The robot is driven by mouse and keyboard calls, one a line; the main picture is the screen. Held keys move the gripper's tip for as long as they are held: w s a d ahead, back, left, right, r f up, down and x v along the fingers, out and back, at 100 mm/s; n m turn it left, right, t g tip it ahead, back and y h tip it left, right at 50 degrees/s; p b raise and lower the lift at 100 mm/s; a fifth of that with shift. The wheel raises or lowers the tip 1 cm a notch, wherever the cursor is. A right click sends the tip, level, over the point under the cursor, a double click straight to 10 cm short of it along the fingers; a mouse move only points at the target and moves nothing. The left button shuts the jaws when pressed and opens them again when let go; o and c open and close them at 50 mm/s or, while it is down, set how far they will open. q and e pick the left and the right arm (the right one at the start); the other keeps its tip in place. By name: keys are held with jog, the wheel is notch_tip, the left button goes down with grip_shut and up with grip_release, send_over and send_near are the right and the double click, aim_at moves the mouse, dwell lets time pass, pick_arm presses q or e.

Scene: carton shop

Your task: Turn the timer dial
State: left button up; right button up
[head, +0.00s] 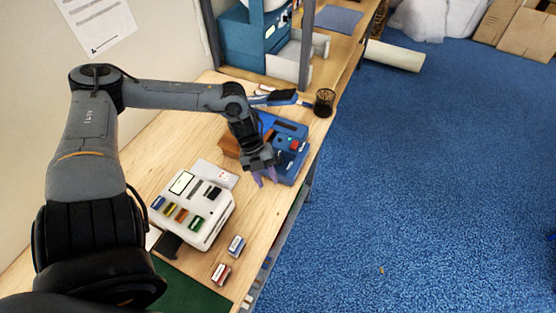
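A blue machine (290,165) stands on the wooden bench, partly behind my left gripper and forearm. It has a small red part (294,145) and dark parts on top. I cannot make out for certain which part is the timer dial; it may be hidden or too small. My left gripper (265,178) points down at the near left side of the blue machine, with its two purple fingertips apart and nothing seen between them. I cannot tell whether it touches the machine. My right gripper is not in view.
A white device (207,228) with coloured blocks is nearer on the bench. Two small blocks, blue (236,245) and red (221,274), lie beside it. A black mesh cup (324,102) stands by the bench's right edge. A brown box (230,146) is behind my wrist.

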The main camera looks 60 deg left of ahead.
aim_at(278, 156)
pick_arm(q)
jog(key=w+a+r+m+g+y+b, duration=0.1)
jog(key=w+a+r+m+y+b, duration=0.2)
jog(key=w+a+r+y+b, duration=0.45)
jog(key=shift+w+d+f+h+p, duration=0.1)
jog(key=shift+f+h+p, duration=0.35)
jog(key=shift+f, duration=1)
jog(key=shift+w+d+f+h+p, duration=0.1)
jog(key=shift+f+h+p, duration=0.35)
jog(key=shift+f, duration=1)
jog(key=shift+w+d+f+h+p, duration=0.1)
jog(key=shift+f+h+p, duration=0.15)
jog(key=shift+f+p, duration=0.8)
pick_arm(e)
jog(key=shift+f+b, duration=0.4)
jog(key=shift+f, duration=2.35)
pick_arm(q)
jog(key=shift+f, duration=0.4)
grip_shut()
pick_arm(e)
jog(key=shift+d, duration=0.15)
